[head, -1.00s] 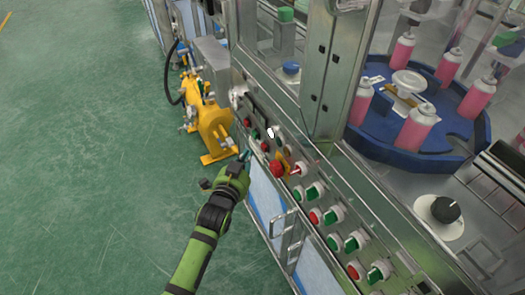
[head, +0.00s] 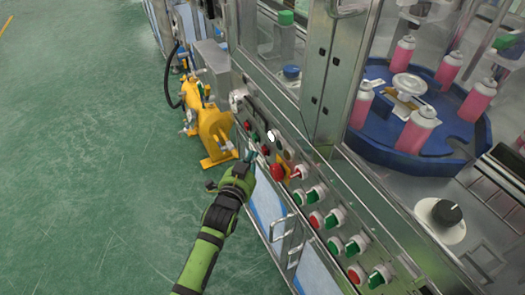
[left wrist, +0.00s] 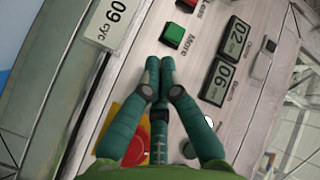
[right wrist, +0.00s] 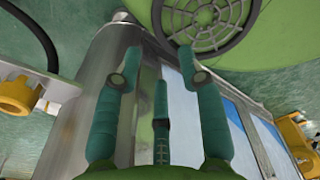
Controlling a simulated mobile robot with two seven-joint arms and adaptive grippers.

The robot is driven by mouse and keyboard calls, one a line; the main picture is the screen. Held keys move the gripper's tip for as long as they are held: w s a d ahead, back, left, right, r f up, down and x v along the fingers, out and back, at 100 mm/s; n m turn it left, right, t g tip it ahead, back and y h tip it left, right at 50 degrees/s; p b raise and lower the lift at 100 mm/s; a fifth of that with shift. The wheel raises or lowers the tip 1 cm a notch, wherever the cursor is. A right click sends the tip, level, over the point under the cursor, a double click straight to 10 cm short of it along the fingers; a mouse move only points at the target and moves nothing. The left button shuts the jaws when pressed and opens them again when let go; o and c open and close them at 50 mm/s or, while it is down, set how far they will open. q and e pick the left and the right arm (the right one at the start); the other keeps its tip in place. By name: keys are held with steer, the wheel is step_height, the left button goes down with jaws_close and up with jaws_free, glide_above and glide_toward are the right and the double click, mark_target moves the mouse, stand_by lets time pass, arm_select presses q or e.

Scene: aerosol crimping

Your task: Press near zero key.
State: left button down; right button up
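My left gripper (head: 252,160) is at the sloped control panel (head: 325,205), by its upper-left edge, near the red mushroom button (head: 277,172). In the left wrist view its fingertips (left wrist: 159,68) are together and empty, just short of a green key (left wrist: 174,35) labelled "More". A red key (left wrist: 186,4) lies beyond it, partly cut off. I cannot tell whether the fingertips touch the panel. No label reading zero is legible. My right gripper (right wrist: 158,58) is open and empty and shows only in the right wrist view.
Two dark number displays (left wrist: 227,62) sit right of the green key. The red mushroom button on yellow (left wrist: 108,130) is close beside the left fingers. Several red and green switches (head: 335,245) run down the panel. A yellow machine (head: 215,135) stands left; green floor (head: 90,150) is clear.

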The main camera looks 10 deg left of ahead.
stand_by(0.7)
arm_select(q)
steer(key=shift+w+d, duration=0.25)
steer(key=shift+d, duration=0.1)
steer(key=shift+w+d, duration=0.2)
steer(key=shift+d, duration=0.1)
stand_by(0.8)
steer(key=shift+s+a+p, duration=0.45)
steer(key=shift+a+p, duration=0.1)
steer(key=shift+a, duration=0.1)
steer(key=shift+a, duration=0.1)
steer(key=s+a+p, duration=0.1)
steer(key=a, duration=0.1)
steer(key=s+a+p, duration=0.1)
steer(key=a, duration=0.1)
steer(key=shift+s+p, duration=0.35)
steer(key=shift+s, duration=0.05)
